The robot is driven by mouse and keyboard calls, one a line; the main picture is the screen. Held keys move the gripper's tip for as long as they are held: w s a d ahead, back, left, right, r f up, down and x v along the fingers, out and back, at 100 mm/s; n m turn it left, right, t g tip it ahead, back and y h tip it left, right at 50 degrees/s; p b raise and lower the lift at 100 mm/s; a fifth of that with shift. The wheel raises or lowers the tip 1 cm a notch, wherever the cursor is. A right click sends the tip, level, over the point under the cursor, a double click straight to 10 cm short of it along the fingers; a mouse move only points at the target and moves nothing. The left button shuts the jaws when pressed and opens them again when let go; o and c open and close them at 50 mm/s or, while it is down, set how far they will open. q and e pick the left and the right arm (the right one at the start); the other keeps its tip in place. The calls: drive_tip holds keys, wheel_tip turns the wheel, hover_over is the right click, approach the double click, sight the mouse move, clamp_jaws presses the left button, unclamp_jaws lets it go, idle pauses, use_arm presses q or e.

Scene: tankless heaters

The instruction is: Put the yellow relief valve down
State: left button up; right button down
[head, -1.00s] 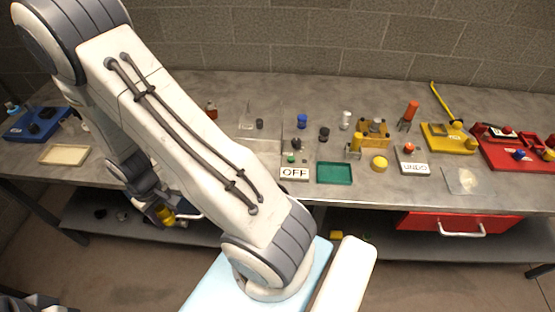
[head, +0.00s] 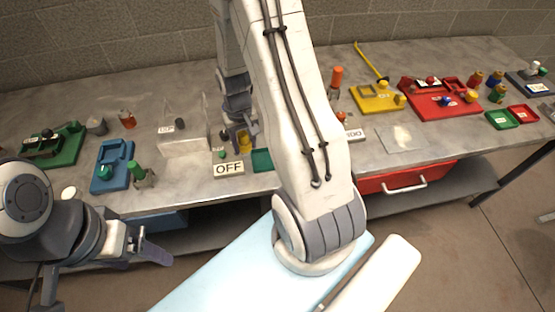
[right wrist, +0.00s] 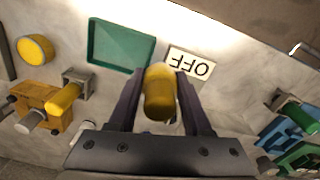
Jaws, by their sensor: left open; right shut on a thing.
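The yellow relief valve (right wrist: 160,95) is between the fingers of my right gripper (right wrist: 160,100), which is shut on it. In the head view the valve (head: 244,140) and my right gripper (head: 238,132) are over the bench, behind the OFF sign (head: 229,169). In the right wrist view the valve hides part of the space near the sign (right wrist: 188,66). I cannot tell whether the valve touches the bench. My left gripper (head: 142,246) is open and empty in front of the bench's front edge.
A green tray (right wrist: 122,46) lies beside the OFF sign. An orange block with a yellow cylinder (right wrist: 65,98) and a round yellow piece (right wrist: 35,48) are near it. A clear stand (head: 185,140) is left of my right gripper. A red drawer (head: 405,178) is under the bench.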

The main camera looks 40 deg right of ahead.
drive_tip(key=s+d+r+m, duration=0.1)
drive_tip(key=s+d+m, duration=0.15)
drive_tip(key=d, duration=0.45)
wheel_tip(320, 180, down, 4)
drive_tip(key=shift+d+f+p, duration=0.1)
drive_tip(key=shift+f+p, duration=0.1)
drive_tip(key=shift+p, duration=0.25)
wheel_tip(320, 180, down, 4)
drive_tip(key=shift+f+p, duration=0.25)
drive_tip(key=shift+p, duration=0.25)
drive_tip(key=shift+w+f, duration=0.1)
drive_tip(key=shift+f, duration=0.05)
drive_tip(key=shift+f, duration=0.2)
drive_tip(key=shift+c, duration=1.7)
unclamp_jaws()
drive_tip(key=shift+r, duration=0.15)
